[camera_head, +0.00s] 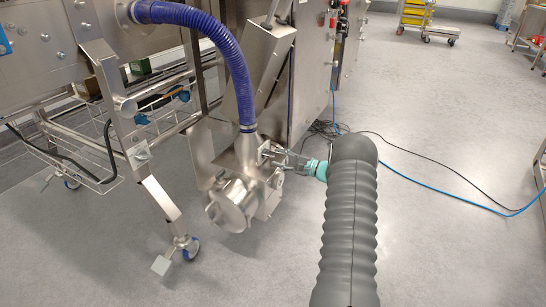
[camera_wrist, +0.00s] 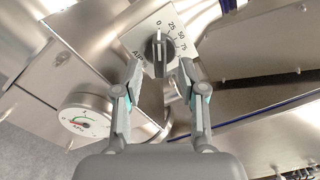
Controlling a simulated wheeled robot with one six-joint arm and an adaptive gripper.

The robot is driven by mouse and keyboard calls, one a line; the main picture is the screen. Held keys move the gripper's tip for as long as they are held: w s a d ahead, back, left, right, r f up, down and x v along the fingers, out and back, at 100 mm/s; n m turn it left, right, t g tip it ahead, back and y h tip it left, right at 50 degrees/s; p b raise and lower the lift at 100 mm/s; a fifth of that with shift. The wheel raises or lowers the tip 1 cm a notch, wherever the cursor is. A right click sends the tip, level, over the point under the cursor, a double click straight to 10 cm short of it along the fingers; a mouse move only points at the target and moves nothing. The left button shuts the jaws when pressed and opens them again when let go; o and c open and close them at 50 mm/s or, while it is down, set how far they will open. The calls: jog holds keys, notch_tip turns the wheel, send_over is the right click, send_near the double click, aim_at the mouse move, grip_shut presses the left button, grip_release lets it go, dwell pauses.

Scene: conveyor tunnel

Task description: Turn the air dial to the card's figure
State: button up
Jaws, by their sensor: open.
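The air dial (camera_wrist: 148,40) is a pale plate marked AIR, with 0, 25, 50 and 75 around a dark grey knob (camera_wrist: 158,48) in the wrist view. The knob's bar stands upright in the picture, its upper end towards 0. My gripper (camera_wrist: 161,68) is open, one finger on each side of the knob's lower part; I cannot tell whether either touches it. In the head view my gripper (camera_head: 283,160) reaches the metal machine unit below the blue hose, and the dial face is not clear there. I can make out no card in either view.
A round gauge (camera_wrist: 86,122) marked kPa sits left of my gripper in the wrist view. A ribbed blue hose (camera_head: 232,60) rises from the unit. Black and blue cables (camera_head: 440,180) lie on the floor at right.

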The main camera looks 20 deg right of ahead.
aim_at(268, 155)
jog(key=shift+x, duration=1.5)
grip_shut()
jog(key=shift+m, duration=0.4)
jog(key=m+b, duration=0.1)
jog(key=m, duration=0.3)
jog(key=shift+m, duration=0.3)
jog(key=m+p, duration=0.1)
jog(key=m, duration=0.5)
jog(key=shift+s, duration=0.1)
jog(key=shift+m, duration=0.3)
